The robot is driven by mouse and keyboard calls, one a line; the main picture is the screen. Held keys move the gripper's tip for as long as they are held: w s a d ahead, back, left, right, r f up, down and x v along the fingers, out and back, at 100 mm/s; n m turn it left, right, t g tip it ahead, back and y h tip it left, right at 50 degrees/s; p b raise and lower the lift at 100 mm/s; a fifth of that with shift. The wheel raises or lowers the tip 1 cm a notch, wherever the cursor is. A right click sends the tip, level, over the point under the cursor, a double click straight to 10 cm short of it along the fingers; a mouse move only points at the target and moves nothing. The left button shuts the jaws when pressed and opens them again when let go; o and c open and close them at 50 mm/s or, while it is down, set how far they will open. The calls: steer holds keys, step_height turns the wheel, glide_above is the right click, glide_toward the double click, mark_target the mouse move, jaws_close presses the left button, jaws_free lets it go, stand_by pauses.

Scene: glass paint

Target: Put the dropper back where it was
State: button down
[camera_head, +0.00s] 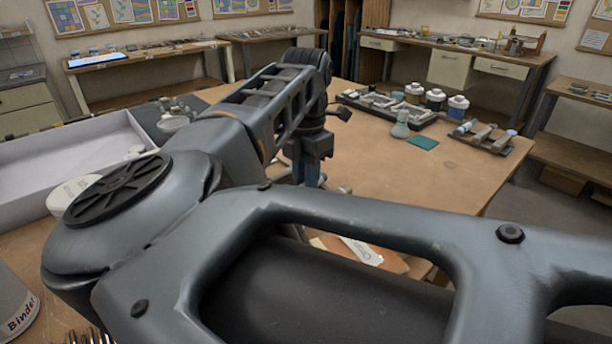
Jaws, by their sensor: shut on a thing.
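My gripper (308,172) is beyond my arm, over the middle of the wooden table (385,180), pointing down. Its blue fingers are partly hidden by my own arm links. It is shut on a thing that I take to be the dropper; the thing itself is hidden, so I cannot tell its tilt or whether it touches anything. A small glass flask (400,127) stands to the right of my gripper, next to a teal square (423,142).
A dark tray (385,108) and several white-lidded jars (435,99) stand at the back. A white-walled box (60,150) and a binder container (14,305) are on the left. The table's right-hand middle is clear.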

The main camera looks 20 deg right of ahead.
steer(key=c, duration=0.9)
jaws_free()
